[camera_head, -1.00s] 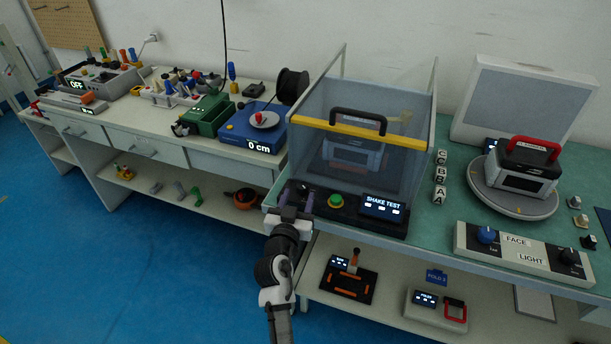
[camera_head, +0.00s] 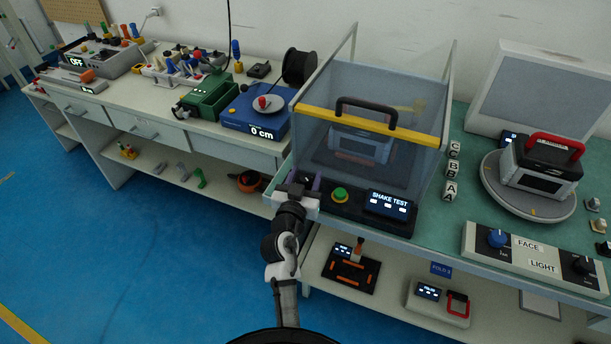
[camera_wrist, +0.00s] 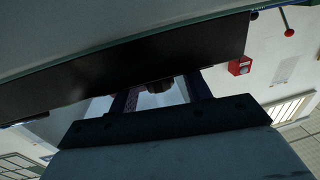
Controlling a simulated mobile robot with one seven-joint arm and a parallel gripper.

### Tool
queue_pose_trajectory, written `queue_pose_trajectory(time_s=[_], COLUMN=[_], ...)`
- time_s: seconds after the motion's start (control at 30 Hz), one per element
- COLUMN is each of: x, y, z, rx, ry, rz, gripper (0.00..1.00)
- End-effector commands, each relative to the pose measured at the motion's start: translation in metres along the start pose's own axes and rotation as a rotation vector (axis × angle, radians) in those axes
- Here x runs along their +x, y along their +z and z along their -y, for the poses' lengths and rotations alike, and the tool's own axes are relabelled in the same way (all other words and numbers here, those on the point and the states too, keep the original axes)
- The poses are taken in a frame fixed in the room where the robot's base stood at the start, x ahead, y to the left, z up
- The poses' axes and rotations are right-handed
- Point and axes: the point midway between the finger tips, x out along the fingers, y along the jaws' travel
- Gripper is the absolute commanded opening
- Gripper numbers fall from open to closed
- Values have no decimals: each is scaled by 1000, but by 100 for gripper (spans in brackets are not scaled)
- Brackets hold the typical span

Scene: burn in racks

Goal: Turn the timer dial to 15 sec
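The shake test panel (camera_head: 348,208) runs along the front of the clear box, with a green button and a lit "SHAKE TEST" display (camera_head: 388,205). A small dark dial (camera_head: 307,180) is at its left end, partly hidden by my gripper (camera_head: 301,182); its setting is not readable. In the wrist view, a dark knob (camera_wrist: 160,88) shows between the two fingertips of my gripper (camera_wrist: 164,92). The fingers are apart, with gaps on both sides of the knob, so my gripper looks open around the dial.
The clear box (camera_head: 420,110) with a yellow bar and black handle stands just behind the panel. A face and light control panel (camera_head: 525,252) is to the right. Shelves lie below.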

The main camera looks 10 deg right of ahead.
Motion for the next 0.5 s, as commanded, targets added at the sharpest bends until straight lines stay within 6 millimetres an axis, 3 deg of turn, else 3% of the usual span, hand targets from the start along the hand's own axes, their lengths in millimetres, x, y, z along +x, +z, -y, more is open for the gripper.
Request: queue_pose_trajectory(time_s=[0.03, 0.3, 0.5], x=[0, 0, 1], y=[0, 0, 3], z=[0, 0, 0], rx=[0, 0, -1], ry=[0, 0, 16], rz=[0, 0, -1], gripper=[43, 8, 5])
